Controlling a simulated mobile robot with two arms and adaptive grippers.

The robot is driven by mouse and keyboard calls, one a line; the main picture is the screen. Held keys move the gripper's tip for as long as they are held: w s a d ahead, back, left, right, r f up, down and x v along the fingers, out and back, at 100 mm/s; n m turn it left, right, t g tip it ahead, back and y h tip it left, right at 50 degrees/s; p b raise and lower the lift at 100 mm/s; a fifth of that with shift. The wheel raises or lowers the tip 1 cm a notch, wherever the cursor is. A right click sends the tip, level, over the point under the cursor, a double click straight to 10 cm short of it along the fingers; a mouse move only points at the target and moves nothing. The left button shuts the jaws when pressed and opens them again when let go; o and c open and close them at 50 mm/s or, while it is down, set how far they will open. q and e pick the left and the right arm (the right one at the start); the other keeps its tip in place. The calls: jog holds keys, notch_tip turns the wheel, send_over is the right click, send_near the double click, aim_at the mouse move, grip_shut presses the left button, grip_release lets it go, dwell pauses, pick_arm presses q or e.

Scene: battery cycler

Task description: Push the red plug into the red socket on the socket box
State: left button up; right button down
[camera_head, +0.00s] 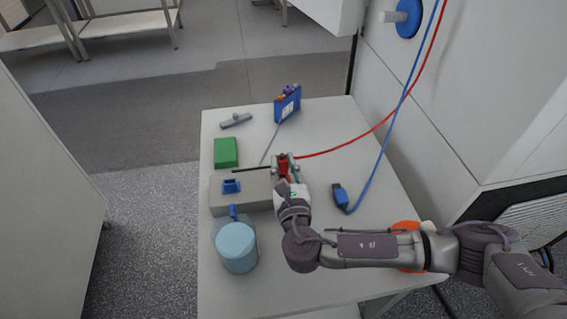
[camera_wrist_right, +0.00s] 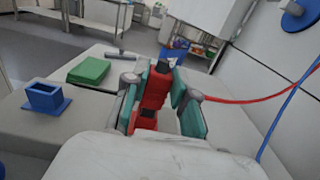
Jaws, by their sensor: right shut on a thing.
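My right gripper (camera_head: 285,168) is shut on the red plug (camera_head: 283,162), above the right end of the grey socket box (camera_head: 255,190). In the right wrist view the red plug (camera_wrist_right: 157,84) stands between the teal finger pads. A red piece with a dark top (camera_wrist_right: 146,122) shows just below it, probably the red socket; whether plug and socket touch, I cannot tell. The blue socket (camera_head: 231,186) is on the box's left part and also shows in the wrist view (camera_wrist_right: 45,96). My left gripper is not in view.
A red cable (camera_head: 355,140) runs from the plug to the right. A blue plug (camera_head: 341,196) on a blue cable lies on the table right of my gripper. A light blue mug (camera_head: 237,248), a green block (camera_head: 226,152), a grey tool (camera_head: 236,121) and a blue container (camera_head: 288,105) stand around.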

jog(key=shift+f+b, duration=0.4)
jog(key=shift+f, duration=0.3)
dwell(0.3)
jog(key=c, duration=0.9)
grip_release()
jog(key=shift+o, duration=0.2)
jog(key=shift+s, duration=0.1)
